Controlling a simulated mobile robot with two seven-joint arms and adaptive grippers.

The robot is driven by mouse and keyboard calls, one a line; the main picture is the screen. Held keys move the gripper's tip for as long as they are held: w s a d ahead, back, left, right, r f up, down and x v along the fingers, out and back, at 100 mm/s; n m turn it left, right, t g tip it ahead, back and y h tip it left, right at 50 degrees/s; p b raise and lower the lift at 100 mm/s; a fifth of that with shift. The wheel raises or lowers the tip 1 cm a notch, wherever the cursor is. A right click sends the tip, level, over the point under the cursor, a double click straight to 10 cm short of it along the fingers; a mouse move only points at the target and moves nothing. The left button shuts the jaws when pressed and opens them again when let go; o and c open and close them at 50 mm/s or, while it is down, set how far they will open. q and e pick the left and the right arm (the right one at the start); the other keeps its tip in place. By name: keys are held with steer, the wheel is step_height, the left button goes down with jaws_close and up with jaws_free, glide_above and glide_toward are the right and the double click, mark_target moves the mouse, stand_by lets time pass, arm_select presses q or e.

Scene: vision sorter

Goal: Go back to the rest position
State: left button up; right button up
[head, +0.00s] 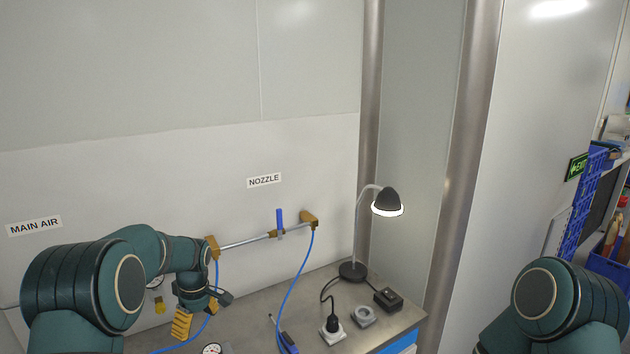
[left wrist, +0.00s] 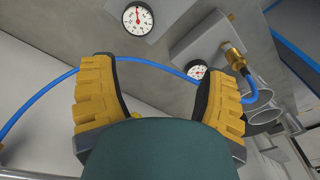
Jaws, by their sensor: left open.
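My left gripper (head: 196,318) hangs over the left part of the metal bench in the head view, its yellow fingers pointing down. In the left wrist view the two fingers (left wrist: 155,85) stand wide apart with nothing gripped between them. A blue hose (left wrist: 150,64) crosses behind the gap between the fingertips; whether it touches them I cannot tell. My right arm shows at the lower right of the head view, but its gripper is out of frame.
A metal bench (head: 405,322) carries a lamp (head: 386,201), a black switch box (head: 388,299) and a plug in a socket (head: 332,328). A pipe with a blue-handled valve (head: 280,222) runs along the wall. A pressure gauge (left wrist: 138,18) lies beyond the fingers.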

arm_select(q)
steer(key=s+d+f+m, duration=0.1)
steer(key=f, duration=0.2)
steer(key=s+d+f+m+h, duration=0.1)
steer(key=s+d+f, duration=0.1)
steer(key=f, duration=0.1)
steer(key=s+d+f+m, duration=0.1)
steer(key=s+d+f, duration=0.1)
steer(key=f, duration=0.2)
steer(key=shift+h, duration=0.4)
steer(key=s+d+f+m, duration=0.1)
steer(key=s+f, duration=0.1)
steer(key=s+d+f+m+h, duration=0.1)
steer(key=s+d, duration=0.1)
steer(key=s+d+f+m+t, duration=0.1)
steer(key=s+d+f, duration=0.1)
steer(key=shift+s+f, duration=0.1)
steer(key=shift+f, duration=0.25)
steer(key=s+d+f+m+t+h, duration=0.1)
steer(key=s+d+m, duration=0.25)
steer(key=s, duration=0.45)
steer(key=s+d+f+m+h, duration=0.1)
steer(key=s+d+f+m, duration=0.1)
steer(key=s+d, duration=0.35)
step_height(320, 180, down, 8)
steer(key=s+b, duration=0.2)
steer(key=b, duration=0.5)
steer(key=shift+s+a+r, duration=0.15)
steer(key=shift+a+r, duration=0.1)
steer(key=shift+a, duration=0.15)
